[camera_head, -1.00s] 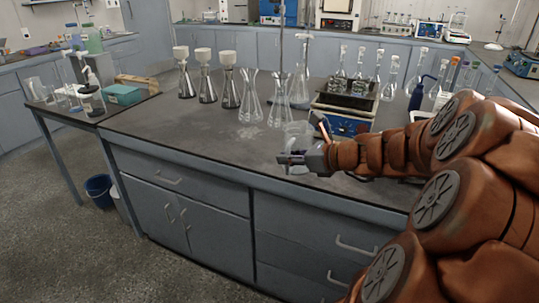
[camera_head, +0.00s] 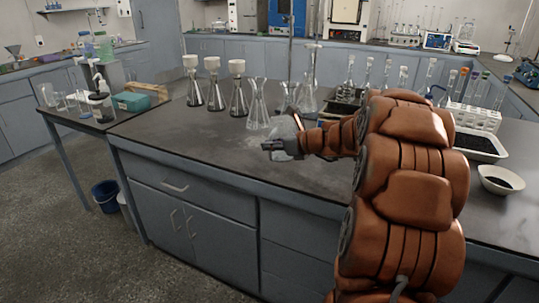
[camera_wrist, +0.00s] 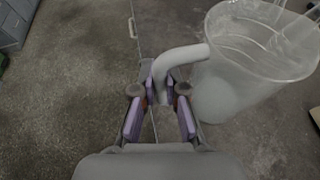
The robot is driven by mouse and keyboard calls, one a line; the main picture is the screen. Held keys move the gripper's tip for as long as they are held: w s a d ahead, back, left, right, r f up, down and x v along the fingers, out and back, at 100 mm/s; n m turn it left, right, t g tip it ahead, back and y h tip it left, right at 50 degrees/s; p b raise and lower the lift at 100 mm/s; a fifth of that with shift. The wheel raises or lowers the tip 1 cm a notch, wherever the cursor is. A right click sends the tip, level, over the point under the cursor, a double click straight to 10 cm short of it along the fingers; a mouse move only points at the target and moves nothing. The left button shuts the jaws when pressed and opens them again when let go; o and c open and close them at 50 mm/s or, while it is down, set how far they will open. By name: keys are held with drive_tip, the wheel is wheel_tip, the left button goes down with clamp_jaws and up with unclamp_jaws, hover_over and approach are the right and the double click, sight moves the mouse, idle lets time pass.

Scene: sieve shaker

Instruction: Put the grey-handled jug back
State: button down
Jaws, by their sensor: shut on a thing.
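A clear, translucent jug (camera_wrist: 252,62) with a pale grey curved handle (camera_wrist: 181,58) fills the upper right of the wrist view. My gripper (camera_wrist: 160,92) is shut on the handle, with the jug's body to the right of the fingers. In the head view my gripper (camera_head: 272,147) is over the front part of the grey bench, and the jug (camera_head: 286,128) shows faintly just behind it. The jug looks upright. Whether its base touches the bench cannot be told.
Conical flasks with white funnels (camera_head: 214,85) stand at the back left of the grey bench (camera_head: 180,138). Clear flasks (camera_head: 257,106) stand close behind the jug. A white bowl (camera_head: 500,180) and a tube rack (camera_head: 472,117) are at the right. The front left bench top is clear.

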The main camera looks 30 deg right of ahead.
sight(272, 158)
drive_tip(key=shift+w, duration=0.4)
drive_tip(key=shift+f+b, duration=0.45)
drive_tip(key=shift+f, duration=1.3)
drive_tip(key=c, duration=1.2)
unclamp_jaws()
drive_tip(key=shift+f, duration=0.1)
drive_tip(key=shift+s+d+r, duration=0.2)
drive_tip(key=shift+s+r, duration=0.1)
drive_tip(key=p+v, duration=0.1)
drive_tip(key=v, duration=1)
drive_tip(key=shift+s, duration=0.15)
